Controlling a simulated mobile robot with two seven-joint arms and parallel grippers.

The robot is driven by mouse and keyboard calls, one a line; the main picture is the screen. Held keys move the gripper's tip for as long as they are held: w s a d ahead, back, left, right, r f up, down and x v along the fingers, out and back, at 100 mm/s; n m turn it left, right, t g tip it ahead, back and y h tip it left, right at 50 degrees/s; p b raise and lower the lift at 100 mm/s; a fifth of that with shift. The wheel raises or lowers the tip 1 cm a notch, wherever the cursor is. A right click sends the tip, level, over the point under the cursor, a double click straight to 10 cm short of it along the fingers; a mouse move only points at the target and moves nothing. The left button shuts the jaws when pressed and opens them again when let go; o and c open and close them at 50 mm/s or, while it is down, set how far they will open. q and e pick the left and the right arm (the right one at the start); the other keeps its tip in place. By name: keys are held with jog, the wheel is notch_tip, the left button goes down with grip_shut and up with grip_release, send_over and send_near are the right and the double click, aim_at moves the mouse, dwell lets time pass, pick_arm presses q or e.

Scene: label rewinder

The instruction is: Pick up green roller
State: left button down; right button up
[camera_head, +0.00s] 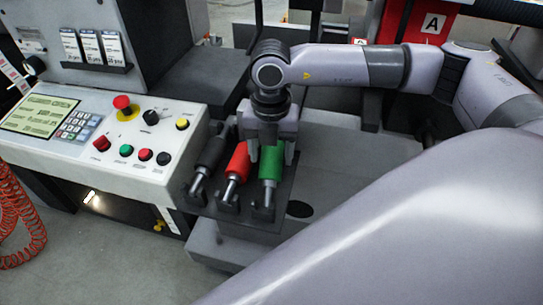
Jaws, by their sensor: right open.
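The green roller (271,162) lies on a dark holder at the middle of the head view, to the right of a red roller (238,162) and a black roller (210,155). My right gripper (271,152) points down over the green roller, with its fingers apart around the roller's upper part. Whether the fingers touch the roller cannot be told. The gripper body hides the far end of the green roller. My left gripper is not in view.
A control panel (120,130) with buttons and a red emergency stop (122,102) stands to the left. A grey flat surface (345,175) to the right of the rollers is clear. A red coiled cable (18,215) hangs at the far left.

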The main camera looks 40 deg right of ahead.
jog(key=shift+f, duration=0.4)
jog(key=shift+w+r, duration=0.1)
grip_shut()
